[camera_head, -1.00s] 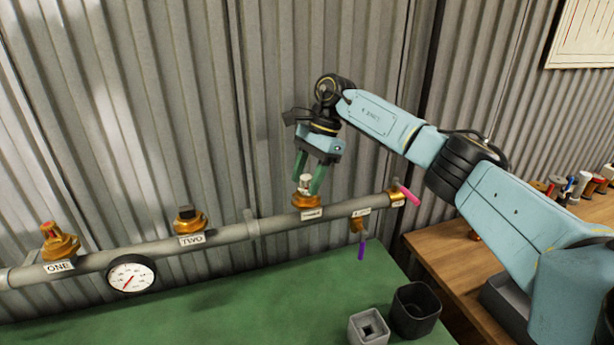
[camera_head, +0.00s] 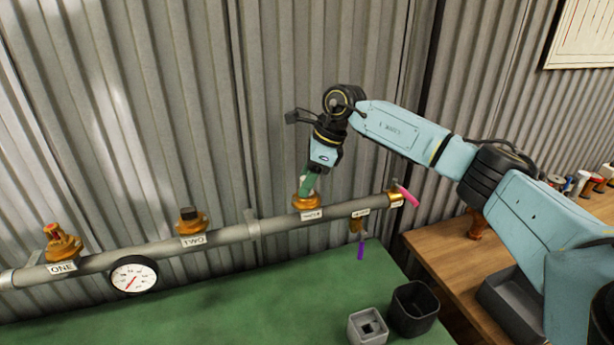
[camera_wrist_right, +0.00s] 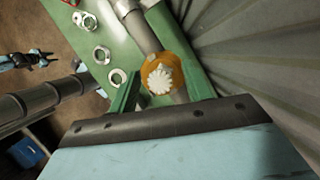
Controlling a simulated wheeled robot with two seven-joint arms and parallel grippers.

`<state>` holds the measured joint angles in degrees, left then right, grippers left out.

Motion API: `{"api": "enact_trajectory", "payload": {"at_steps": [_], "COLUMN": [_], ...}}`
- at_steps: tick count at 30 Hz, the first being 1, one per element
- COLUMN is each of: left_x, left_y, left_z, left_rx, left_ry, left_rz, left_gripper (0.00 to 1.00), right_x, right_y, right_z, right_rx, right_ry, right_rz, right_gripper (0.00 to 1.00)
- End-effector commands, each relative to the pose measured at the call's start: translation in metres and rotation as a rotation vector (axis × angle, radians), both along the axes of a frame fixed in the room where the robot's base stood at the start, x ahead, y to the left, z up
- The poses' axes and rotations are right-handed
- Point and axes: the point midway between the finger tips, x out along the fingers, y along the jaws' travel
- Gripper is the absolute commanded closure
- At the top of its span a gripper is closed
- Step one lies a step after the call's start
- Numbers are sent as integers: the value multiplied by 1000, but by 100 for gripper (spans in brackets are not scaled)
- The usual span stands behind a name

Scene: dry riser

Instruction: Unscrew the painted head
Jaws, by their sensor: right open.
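Three brass fittings stand on the grey pipe (camera_head: 230,231). Fitting ONE (camera_head: 63,243) has a reddish top, and fitting TWO (camera_head: 191,221) has a dark square head. The third fitting (camera_head: 306,202) stands under my right gripper (camera_head: 308,184). In the right wrist view its toothed white head (camera_wrist_right: 160,78) sits on the orange-brass body (camera_wrist_right: 172,65). My right gripper's green fingers (camera_wrist_right: 160,90) are open, one on each side of this head, with gaps showing. In the head view the fingers hide the head. A small blue and black part in the wrist view may be my left arm; its jaws are unclear.
A gauge (camera_head: 133,275) hangs at the pipe. A pink lever (camera_head: 406,196) and a purple handle (camera_head: 361,249) are right of the third fitting. Two open boxes, grey (camera_head: 368,328) and dark (camera_head: 414,309), stand on the green bench (camera_head: 240,310). Corrugated wall is close behind.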

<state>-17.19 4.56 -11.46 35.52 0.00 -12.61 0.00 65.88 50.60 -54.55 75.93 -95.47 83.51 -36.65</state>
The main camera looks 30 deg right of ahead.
Motion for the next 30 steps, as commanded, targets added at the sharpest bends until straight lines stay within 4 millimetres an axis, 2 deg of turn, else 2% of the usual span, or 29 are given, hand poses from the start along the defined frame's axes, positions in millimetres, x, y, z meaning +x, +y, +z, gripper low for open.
{"api": "enact_trajectory", "payload": {"at_steps": [6,16,30], "left_x": [0,0,0], "left_y": [0,0,0], "left_z": [6,8,9], "left_rx": [0,0,0], "left_ry": [0,0,0], "left_rz": [0,0,0], "left_gripper": [64,64,64], "right_x": [-1,-1,-1], "right_y": [1,1,2], "right_z": [1,0,0], "right_rx": [-1,-1,0], "right_ry": [0,0,-1], "right_rz": [-231,-401,-835], "right_gripper": [51,51,51]}}
